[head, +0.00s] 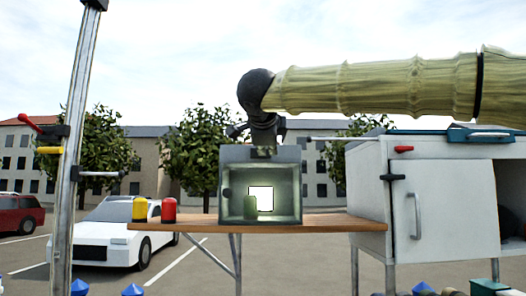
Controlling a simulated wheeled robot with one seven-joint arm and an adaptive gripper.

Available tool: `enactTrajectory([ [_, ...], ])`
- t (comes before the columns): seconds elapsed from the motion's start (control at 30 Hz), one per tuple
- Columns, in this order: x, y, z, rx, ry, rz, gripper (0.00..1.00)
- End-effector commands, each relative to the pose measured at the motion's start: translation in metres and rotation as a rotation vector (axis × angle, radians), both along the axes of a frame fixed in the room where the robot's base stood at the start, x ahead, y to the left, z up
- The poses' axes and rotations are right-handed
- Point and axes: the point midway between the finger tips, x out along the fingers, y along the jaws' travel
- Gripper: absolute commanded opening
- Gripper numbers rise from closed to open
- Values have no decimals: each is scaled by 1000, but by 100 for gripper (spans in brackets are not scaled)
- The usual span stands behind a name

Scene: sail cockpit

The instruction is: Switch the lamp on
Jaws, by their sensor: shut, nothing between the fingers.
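A grey box (233,155) with an open front stands on a wooden table. Its inside looks pale green and bright, with a white square (261,198) at the back; I cannot tell whether this is a lit lamp panel or an opening. A green cylinder (250,207) stands inside. A dark round knob (227,192) is on the box's left front edge. My gripper (262,151) points down at the box's top edge, shut and empty; I cannot tell whether it touches. No separate lamp or labelled switch is clear.
On the wooden table (320,222), a yellow canister (139,209) and a red canister (169,210) stand left of the box. A white cabinet (440,200) with a handle stands at right. A metal post (75,130) with levers rises at left.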

Motion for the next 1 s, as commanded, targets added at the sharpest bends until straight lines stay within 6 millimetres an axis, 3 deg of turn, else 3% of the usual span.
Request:
enactTrajectory([
  [0.3, -57, -3, 15, 2, -2, 9, 0],
  [0.5, -81, -9, 25, 1, 0, 8, 0],
  [1.0, -93, -12, 30, 1, 0, 6, 0],
])
